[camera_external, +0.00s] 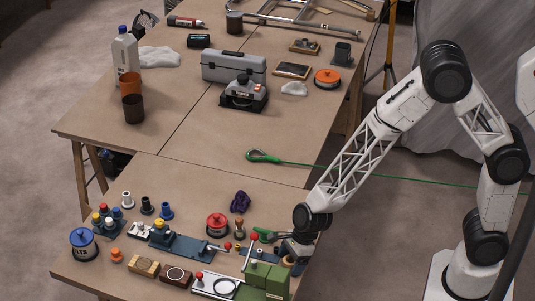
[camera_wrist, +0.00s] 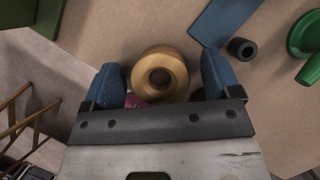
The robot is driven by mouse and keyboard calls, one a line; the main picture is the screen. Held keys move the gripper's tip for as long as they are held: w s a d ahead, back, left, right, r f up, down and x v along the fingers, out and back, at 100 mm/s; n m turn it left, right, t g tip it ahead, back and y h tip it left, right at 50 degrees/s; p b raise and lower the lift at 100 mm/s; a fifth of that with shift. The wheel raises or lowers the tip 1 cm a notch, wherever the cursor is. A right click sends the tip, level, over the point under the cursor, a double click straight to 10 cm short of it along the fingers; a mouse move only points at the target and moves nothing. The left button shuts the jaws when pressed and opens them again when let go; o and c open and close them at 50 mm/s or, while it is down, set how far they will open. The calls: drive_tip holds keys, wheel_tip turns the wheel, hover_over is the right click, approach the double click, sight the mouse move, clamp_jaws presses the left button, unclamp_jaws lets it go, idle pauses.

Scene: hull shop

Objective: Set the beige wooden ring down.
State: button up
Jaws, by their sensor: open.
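The beige wooden ring (camera_wrist: 174,88) lies between the two blue fingertips of my gripper (camera_wrist: 163,82) in the wrist view. It is round, with a dark central hole. A narrow gap shows on each side of it, so the fingers are open and apart from it. A dark red patch (camera_wrist: 134,100) shows beside its lower left edge. I cannot tell exactly what lies directly under the ring. In the external view my gripper (camera_external: 291,252) is low at the right edge of the near table, and I cannot make out the ring there.
In the wrist view a blue plate (camera_wrist: 213,22), a dark cylinder (camera_wrist: 241,48) and a green part (camera_wrist: 306,38) lie to the right. In the external view a green block fixture (camera_external: 265,277) stands close to my gripper.

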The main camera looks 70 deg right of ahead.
sight(288, 262)
idle(0.3)
drive_tip(key=c, duration=1.1)
drive_tip(key=shift+o, duration=0.2)
drive_tip(key=shift+r, duration=0.2)
drive_tip(key=shift+r, duration=1.45)
drive_tip(key=shift+s+r, duration=0.1)
drive_tip(key=s+d, duration=0.2)
drive_tip(key=s, duration=0.5)
drive_tip(key=s+d+r, duration=0.1)
drive_tip(key=s+d, duration=0.1)
drive_tip(key=s, duration=0.6)
drive_tip(key=shift+d+r, duration=0.2)
drive_tip(key=shift+r, duration=0.05)
drive_tip(key=shift+s, duration=0.1)
